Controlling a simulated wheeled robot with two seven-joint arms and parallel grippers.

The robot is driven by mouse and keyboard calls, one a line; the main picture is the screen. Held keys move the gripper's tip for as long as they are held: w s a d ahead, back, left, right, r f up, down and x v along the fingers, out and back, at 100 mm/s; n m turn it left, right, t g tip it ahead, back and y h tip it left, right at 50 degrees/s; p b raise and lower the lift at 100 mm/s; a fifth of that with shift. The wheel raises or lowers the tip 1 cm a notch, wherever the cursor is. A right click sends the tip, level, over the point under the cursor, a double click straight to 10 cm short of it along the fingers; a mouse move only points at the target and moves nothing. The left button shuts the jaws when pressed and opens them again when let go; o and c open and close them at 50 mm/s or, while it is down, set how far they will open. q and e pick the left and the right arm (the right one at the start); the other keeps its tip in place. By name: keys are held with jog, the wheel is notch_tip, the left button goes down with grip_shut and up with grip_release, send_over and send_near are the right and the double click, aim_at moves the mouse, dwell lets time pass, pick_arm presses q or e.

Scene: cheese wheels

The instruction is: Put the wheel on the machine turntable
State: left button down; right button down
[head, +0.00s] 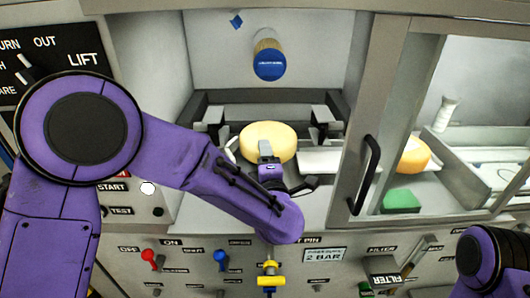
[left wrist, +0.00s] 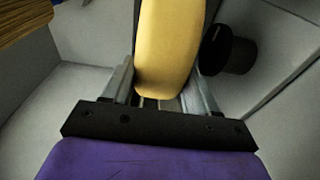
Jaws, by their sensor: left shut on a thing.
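A yellow cheese wheel (head: 267,138) is in the open bay of the machine, in the middle of the head view. My left gripper (head: 268,160) reaches in from the front and is shut on the wheel's near side. In the left wrist view the wheel (left wrist: 169,45) stands between the two metal fingers (left wrist: 158,88). A pale curved edge (head: 230,149) shows left of the wheel; I cannot tell if it is the turntable. The wheel and gripper hide what lies beneath, so I cannot tell whether the wheel touches a surface. My right gripper is out of view.
A blue-ended cylinder (head: 268,65) hangs above the wheel. Grey blocks and rails (head: 265,112) lie behind it. A glass door with a black handle (head: 365,175) stands at right. Behind it are an orange wheel (head: 413,156) and a green block (head: 401,200). Levers line the front panel.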

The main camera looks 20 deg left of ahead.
pick_arm(q)
jog(key=f, duration=0.3)
jog(key=shift+w, duration=0.2)
jog(key=shift+f, duration=0.1)
jog(key=shift+s+f, duration=0.1)
jog(key=shift+c, duration=1.5)
grip_release()
jog(key=shift+f, duration=0.1)
jog(key=shift+s, duration=0.1)
jog(key=shift+s+d, duration=0.1)
jog(key=b+v, duration=0.2)
jog(key=v, duration=0.9)
jog(key=shift+s+b, duration=0.3)
jog(key=shift+s, duration=0.05)
